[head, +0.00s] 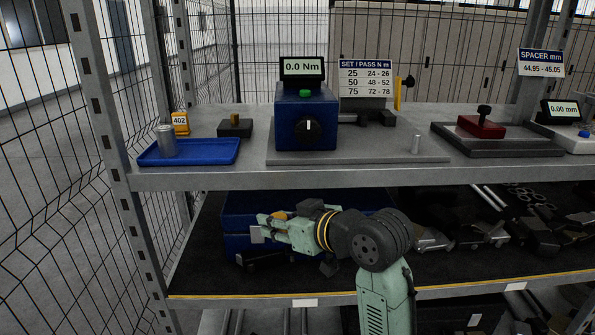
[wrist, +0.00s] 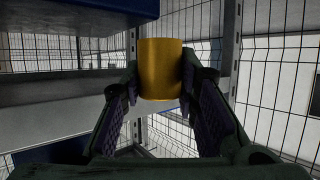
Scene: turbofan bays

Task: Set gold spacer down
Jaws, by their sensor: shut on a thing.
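The gold spacer (wrist: 160,62) is a plain yellow-gold cylinder in the wrist view. My gripper (wrist: 160,88) is shut on it, with one dark finger on each side. The spacer looks upright in that view and its lower end is clear of any surface. In the head view my pale green arm end is in front of the lower shelf at left centre, beside a blue bin (head: 232,208).
The upper shelf holds a blue tray (head: 215,152) with a grey cylinder (head: 166,141), a torque tester (head: 306,117), a dark fixture with a red block (head: 481,127) and a spacer gauge (head: 562,112). Metal parts crowd the lower shelf at right. A rack post (head: 119,150) stands at left.

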